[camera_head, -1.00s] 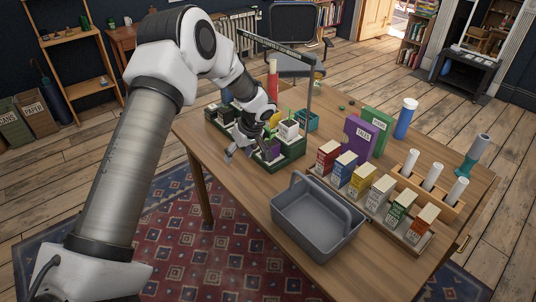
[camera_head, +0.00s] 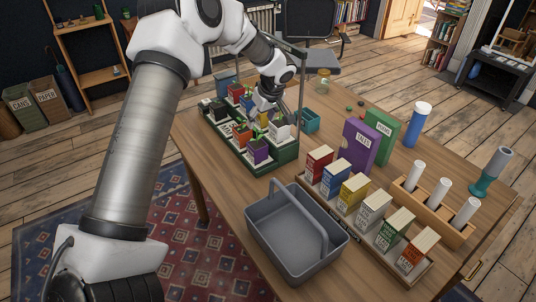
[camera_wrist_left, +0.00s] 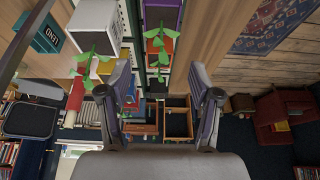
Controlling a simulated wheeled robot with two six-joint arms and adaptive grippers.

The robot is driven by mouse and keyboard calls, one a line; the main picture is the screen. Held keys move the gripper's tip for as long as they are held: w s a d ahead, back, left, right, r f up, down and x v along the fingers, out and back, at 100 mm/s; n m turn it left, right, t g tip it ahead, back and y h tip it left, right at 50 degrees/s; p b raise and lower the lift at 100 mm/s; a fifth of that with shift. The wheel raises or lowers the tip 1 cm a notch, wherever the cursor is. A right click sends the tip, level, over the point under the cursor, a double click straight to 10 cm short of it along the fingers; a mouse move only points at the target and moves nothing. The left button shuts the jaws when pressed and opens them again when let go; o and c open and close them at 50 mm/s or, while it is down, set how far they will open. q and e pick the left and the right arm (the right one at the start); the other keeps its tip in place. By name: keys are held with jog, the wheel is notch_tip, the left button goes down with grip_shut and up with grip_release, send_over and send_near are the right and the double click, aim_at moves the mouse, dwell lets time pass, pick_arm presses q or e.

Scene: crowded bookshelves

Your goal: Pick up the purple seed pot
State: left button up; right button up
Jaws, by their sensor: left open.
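The purple seed pot (camera_head: 258,150) stands upright at the front of a green tray (camera_head: 272,167) on the wooden table, with a green seedling in it. In the left wrist view a purple pot (camera_wrist_left: 163,12) shows at the top edge, partly cut off, beyond the fingertips. My left gripper (camera_head: 264,110) is over the tray, behind the purple pot and apart from it. Its two fingers (camera_wrist_left: 163,92) are spread with nothing held between them. My right gripper is not in view.
Other pots crowd the tray, including a white pot (camera_head: 279,131) right of the purple one. A metal post rises beside it. A grey basket (camera_head: 270,240) stands in front, a row of seed boxes (camera_head: 353,191) to its right. A purple box (camera_head: 358,146) stands behind them.

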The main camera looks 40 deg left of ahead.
pick_arm(q)
jog(key=b, duration=0.4)
send_near(257, 144)
jog(key=shift+a+x, duration=0.2)
jog(key=shift+x, duration=0.85)
jog(key=shift+w+f, duration=0.2)
jog(key=shift+f, duration=0.05)
jog(key=p+x, duration=0.1)
jog(key=x, duration=0.6)
jog(key=shift+f, duration=0.3)
jog(key=c, duration=0.9)
